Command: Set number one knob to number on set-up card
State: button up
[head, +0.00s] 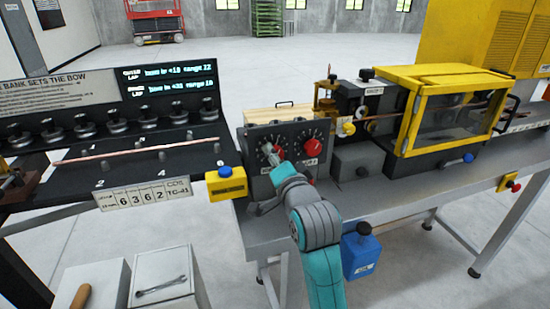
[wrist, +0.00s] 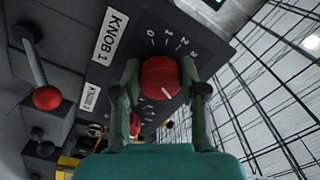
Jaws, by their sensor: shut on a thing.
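My gripper (wrist: 160,88) is shut on the red number one knob (wrist: 162,75), with one finger on each side of it. The label "KNOB 1" (wrist: 111,34) is beside it, and a dial scale with small white numbers curves above it. A short white mark shows on the knob, but I cannot tell which number it is set to. In the head view, my gripper (head: 269,156) is at the left dial of the dark panel and partly covers this red knob (head: 277,152).
A second red knob (head: 312,147) is close on the right of the panel. A yellow box with a blue button (head: 226,183) stands left of the panel. A yellow-framed guard (head: 448,110) is farther right. In the wrist view, a red-balled lever (wrist: 46,96) is at left.

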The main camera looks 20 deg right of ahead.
jog(key=o, duration=1.1)
jog(key=shift+o, duration=0.2)
jog(key=s, duration=1.2)
